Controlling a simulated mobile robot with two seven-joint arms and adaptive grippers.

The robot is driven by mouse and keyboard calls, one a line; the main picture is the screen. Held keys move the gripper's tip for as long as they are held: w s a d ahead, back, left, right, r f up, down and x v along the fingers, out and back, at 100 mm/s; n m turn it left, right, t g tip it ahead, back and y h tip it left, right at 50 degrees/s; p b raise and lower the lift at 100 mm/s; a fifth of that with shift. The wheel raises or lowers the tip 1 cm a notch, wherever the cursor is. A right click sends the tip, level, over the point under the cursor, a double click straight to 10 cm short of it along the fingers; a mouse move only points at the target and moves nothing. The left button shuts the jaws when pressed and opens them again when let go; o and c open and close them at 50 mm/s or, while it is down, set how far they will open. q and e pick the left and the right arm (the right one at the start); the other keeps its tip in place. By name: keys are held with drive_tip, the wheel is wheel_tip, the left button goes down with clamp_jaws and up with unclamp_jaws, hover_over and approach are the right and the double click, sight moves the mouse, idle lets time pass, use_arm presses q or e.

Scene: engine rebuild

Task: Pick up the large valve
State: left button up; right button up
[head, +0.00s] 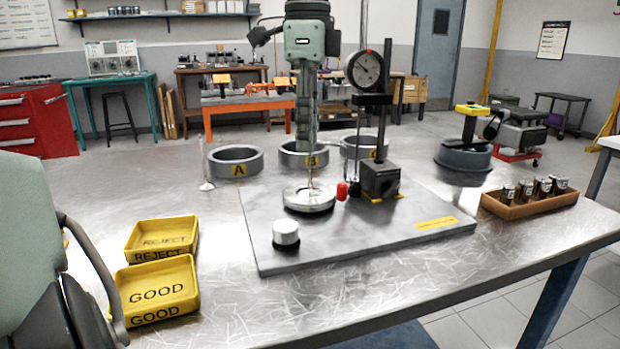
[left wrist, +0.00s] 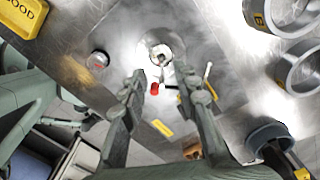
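A pale valve (head: 206,184) stands on its head with its thin stem up, on the bench left of ring A. Another thin upright stem (head: 310,172) shows over a round metal dish (head: 309,200) on the grey plate; I cannot tell if it is a valve, nor which is the large one. My left gripper (head: 308,150) points down just above the dish. In the left wrist view its two fingers (left wrist: 161,74) are spread apart, with the dish (left wrist: 160,54) beyond and between their tips. No held object shows. My right gripper is not in view.
A dial gauge (head: 364,70) on a black stand is close right of my gripper. Rings A (head: 235,161), B and C stand behind. Yellow trays (head: 160,288) lie left, a filled wooden rack (head: 530,208) right.

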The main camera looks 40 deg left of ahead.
sight(310, 186)
use_arm(q)
wheel_tip(310, 186, down, 6)
drive_tip(key=shift+w+d+r, duration=0.1)
drive_tip(key=shift+w+r, duration=0.05)
drive_tip(key=shift+r, duration=0.1)
clamp_jaws()
